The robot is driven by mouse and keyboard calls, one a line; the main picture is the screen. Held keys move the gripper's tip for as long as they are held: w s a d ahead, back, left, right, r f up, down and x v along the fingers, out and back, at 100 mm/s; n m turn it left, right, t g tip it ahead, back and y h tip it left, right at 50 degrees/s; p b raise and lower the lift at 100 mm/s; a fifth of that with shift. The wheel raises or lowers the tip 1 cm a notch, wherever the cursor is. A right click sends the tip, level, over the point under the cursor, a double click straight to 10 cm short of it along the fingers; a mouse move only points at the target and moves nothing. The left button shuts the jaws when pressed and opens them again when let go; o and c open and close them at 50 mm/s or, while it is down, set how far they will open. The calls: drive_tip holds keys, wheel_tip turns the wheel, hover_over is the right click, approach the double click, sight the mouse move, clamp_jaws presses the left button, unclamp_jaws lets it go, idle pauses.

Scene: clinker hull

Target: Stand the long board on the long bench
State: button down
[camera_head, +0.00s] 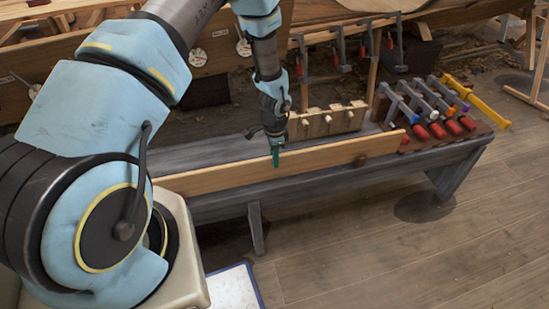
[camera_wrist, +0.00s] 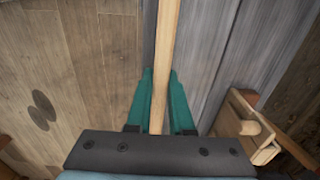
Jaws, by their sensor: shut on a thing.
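The long board (camera_head: 330,155) is a pale wooden plank, on its narrow edge along the front side of the long grey bench (camera_head: 350,181). My gripper (camera_head: 275,158) points down and is shut on the board around the middle of its visible length. In the wrist view, the board (camera_wrist: 165,60) runs between the two green fingers (camera_wrist: 158,103), with the grey bench top (camera_wrist: 206,50) on its right and the floor on its left. I cannot tell whether its lower edge touches the bench. My arm hides the board's left end in the head view.
A wooden block with pegs (camera_head: 326,122) stands on the bench behind the board. A rack of clamps with red handles (camera_head: 437,132) fills the right end.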

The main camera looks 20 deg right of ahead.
drive_tip(key=shift+f, duration=0.15)
idle(0.4)
drive_tip(key=c, duration=0.7)
unclamp_jaws()
drive_tip(key=shift+f, duration=0.1)
wheel_tip(320, 180, up, 11)
drive_tip(key=shift+f+b, duration=0.1)
drive_tip(key=shift+b, duration=0.75)
